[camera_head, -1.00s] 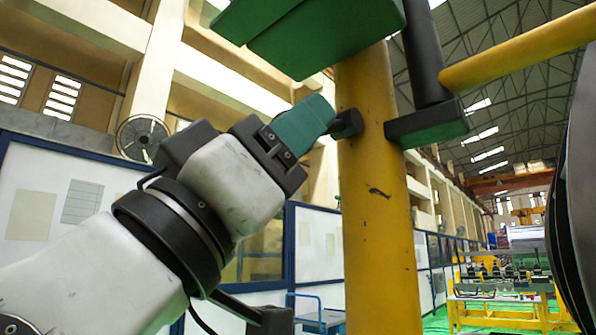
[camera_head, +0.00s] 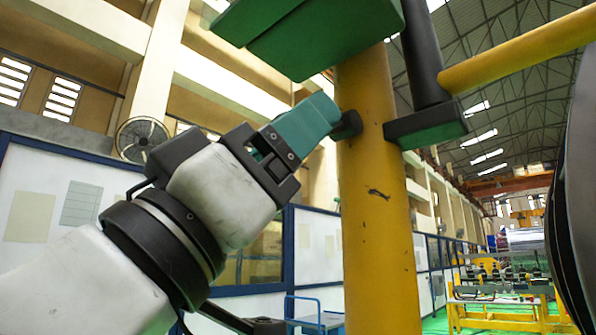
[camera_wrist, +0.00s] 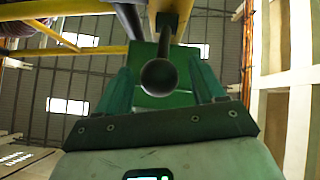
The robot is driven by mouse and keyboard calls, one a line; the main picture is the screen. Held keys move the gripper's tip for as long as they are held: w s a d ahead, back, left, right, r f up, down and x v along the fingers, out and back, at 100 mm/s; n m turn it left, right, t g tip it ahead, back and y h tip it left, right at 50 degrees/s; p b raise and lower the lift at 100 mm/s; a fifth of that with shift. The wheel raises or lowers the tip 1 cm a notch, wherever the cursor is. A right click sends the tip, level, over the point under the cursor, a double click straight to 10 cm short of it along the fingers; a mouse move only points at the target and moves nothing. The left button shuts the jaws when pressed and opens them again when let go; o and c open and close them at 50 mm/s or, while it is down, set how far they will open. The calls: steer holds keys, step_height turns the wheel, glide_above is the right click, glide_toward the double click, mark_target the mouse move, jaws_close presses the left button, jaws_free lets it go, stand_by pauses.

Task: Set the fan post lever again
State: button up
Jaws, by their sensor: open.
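The fan post (camera_head: 378,210) is a thick yellow upright post right of centre in the head view. A short dark lever with a rounded end (camera_head: 349,124) sticks out from its left side. In the wrist view the lever's round dark end (camera_wrist: 158,77) faces the camera. My gripper (camera_head: 326,112) has teal fingers and is at the lever's end in the head view. In the wrist view its fingers stand apart, one on each side of the round end, with gaps visible. Whether they touch the lever farther in is hidden.
Green boxes (camera_head: 310,35) overhang the gripper near the post's top. A green block (camera_head: 427,124) with a black upright bar (camera_head: 424,55) sits right of the post, below a yellow beam (camera_head: 520,55). A large dark curved edge (camera_head: 572,200) stands at far right.

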steer(key=b+v, duration=0.2)
steer(key=v, duration=0.8)
steer(key=shift+a, duration=0.1)
stand_by(0.3)
